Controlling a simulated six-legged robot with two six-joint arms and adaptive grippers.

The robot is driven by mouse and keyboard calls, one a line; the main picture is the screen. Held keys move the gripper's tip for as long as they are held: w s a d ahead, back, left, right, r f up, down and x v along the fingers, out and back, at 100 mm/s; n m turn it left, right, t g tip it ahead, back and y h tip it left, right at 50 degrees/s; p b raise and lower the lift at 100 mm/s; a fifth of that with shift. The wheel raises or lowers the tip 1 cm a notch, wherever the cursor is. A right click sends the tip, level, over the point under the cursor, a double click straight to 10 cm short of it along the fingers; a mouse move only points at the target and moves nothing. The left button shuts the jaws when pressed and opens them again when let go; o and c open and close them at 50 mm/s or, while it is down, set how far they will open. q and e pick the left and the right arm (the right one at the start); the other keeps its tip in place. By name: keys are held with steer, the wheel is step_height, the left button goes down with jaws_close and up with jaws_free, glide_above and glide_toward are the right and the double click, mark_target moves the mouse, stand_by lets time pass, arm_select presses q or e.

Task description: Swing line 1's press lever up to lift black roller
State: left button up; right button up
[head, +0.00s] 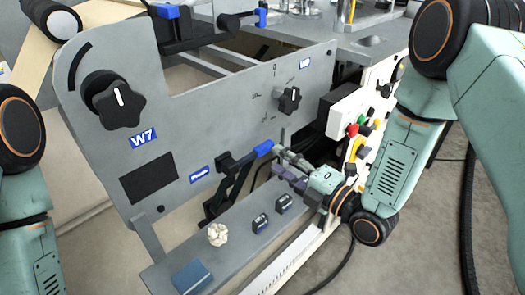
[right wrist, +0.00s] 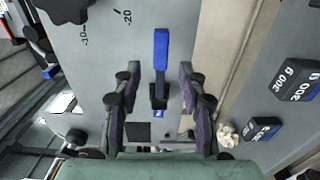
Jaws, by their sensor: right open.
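The press lever (head: 240,157) is a black arm with a blue grip on the grey side panel, beside the blue "Press" label (head: 200,175). In the head view it slants up to the right. My right gripper (head: 283,163) is open close to the blue grip's end. In the right wrist view, the lever's blue grip (right wrist: 161,50) lies between the two spread fingers of the right gripper (right wrist: 159,75), with a gap visible on each side. I cannot make out the black roller for certain. My left arm shows at the left edge, but its gripper is out of view.
Black knobs (head: 119,101) stick out of the W7 panel (head: 215,110). A box with coloured buttons (head: 357,135) stands right of the gripper.

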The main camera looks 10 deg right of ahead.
mark_target(265, 152)
steer(key=b+x, duration=0.1)
steer(key=x, duration=0.5)
steer(key=shift+w+a, duration=0.1)
steer(key=shift+w, duration=0.05)
steer(key=shift+c, duration=0.5)
jaws_close()
steer(key=shift+f, duration=0.1)
